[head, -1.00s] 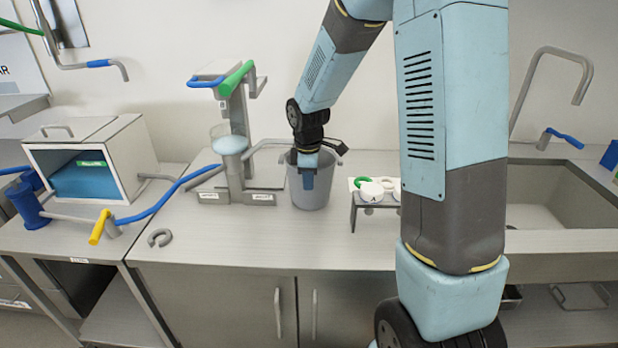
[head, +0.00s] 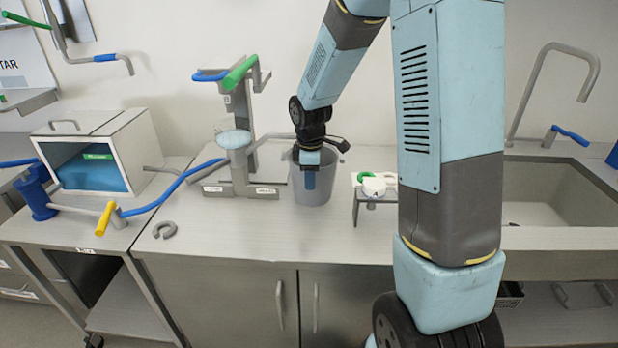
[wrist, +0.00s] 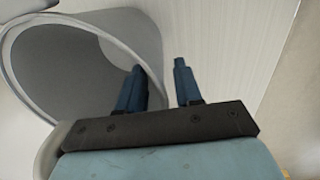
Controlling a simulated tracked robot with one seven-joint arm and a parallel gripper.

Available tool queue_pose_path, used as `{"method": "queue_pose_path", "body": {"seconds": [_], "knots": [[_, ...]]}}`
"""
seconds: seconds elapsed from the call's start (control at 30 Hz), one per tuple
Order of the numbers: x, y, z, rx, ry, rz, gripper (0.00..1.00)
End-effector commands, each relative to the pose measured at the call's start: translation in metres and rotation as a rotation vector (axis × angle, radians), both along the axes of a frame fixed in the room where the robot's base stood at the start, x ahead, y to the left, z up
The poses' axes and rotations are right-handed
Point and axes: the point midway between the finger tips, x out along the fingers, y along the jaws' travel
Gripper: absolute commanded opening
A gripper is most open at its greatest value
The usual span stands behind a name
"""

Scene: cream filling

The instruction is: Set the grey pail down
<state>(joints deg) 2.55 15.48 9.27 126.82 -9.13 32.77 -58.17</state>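The grey pail (head: 318,188) stands upright on the steel counter (head: 240,232), right of the dispenser stand. My gripper (head: 309,172) points down at the pail's near side, with one blue finger showing in front of its wall. In the wrist view the pail's wide mouth (wrist: 65,75) fills the upper left. My gripper (wrist: 160,85) has its fingers spread there, with the pail's rim passing between them. One finger is over the pail's inside and the other is outside. I see gaps beside the wall, so the fingers do not look closed on it.
The dispenser stand (head: 238,165) with blue and green handles is close on the left. A small rack (head: 360,197) with round pieces stands right of the pail. A grey C-shaped piece (head: 165,229) lies front left. The front of the counter is mostly clear.

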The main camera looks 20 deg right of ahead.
Motion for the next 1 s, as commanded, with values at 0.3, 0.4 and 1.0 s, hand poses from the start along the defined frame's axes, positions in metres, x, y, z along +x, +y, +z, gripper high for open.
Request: {"method": "queue_pose_path", "body": {"seconds": [0.3, 0.4, 1.0], "knots": [[-0.003, 0.002, 0.045, 0.0, -0.006, 0.001, 0.35], [-0.006, 0.003, 0.065, 0.0, -0.005, 0.001, 0.35], [-0.023, 0.003, 0.133, 0.002, -0.024, -0.054, 0.35]]}}
